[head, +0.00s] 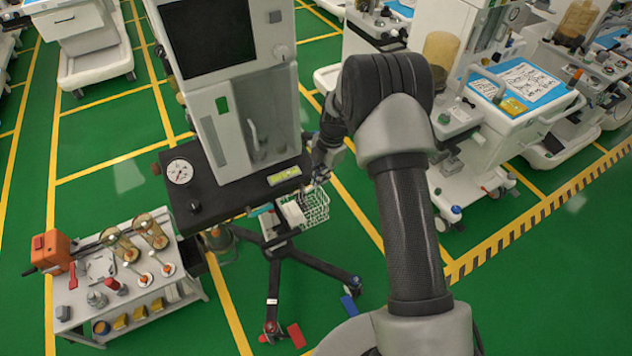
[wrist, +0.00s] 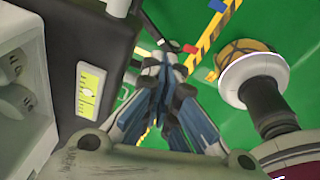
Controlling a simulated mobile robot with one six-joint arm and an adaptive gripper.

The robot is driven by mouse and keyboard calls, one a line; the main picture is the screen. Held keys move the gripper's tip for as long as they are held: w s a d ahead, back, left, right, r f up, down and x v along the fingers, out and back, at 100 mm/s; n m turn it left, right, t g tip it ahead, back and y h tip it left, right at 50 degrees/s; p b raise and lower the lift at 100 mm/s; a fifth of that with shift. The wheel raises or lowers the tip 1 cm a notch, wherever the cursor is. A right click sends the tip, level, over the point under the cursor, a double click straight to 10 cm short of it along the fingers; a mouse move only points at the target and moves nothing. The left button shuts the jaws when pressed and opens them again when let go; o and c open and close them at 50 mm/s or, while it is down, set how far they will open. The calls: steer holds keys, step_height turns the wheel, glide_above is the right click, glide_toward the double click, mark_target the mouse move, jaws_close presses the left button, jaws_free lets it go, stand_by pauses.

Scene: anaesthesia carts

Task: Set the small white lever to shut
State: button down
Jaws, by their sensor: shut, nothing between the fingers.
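My gripper (head: 325,165) is at the right end of the black box (head: 222,192) under the grey ventilator. In the wrist view my gripper (wrist: 166,58) is shut and empty, its fingertips close together beyond the dark box edge (wrist: 112,50). I cannot make out the small white lever for certain. A slim pale upright part (head: 253,132) shows on the ventilator's front in the head view, but I cannot tell whether it is a lever. My arm and fingers hide part of the box's right side.
A white wire basket (head: 316,207) hangs below my gripper. A round gauge (head: 180,171) and a yellow-green label (head: 284,175) are on the box. A white-collared dark cylinder (wrist: 254,85) stands right of my fingers in the wrist view. A cart (head: 525,95) stands at right.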

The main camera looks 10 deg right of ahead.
steer(key=shift+w+d+f+b, duration=0.15)
steer(key=shift+d+f+b, duration=0.3)
steer(key=shift+f+b, duration=0.25)
steer(key=shift+r, duration=0.1)
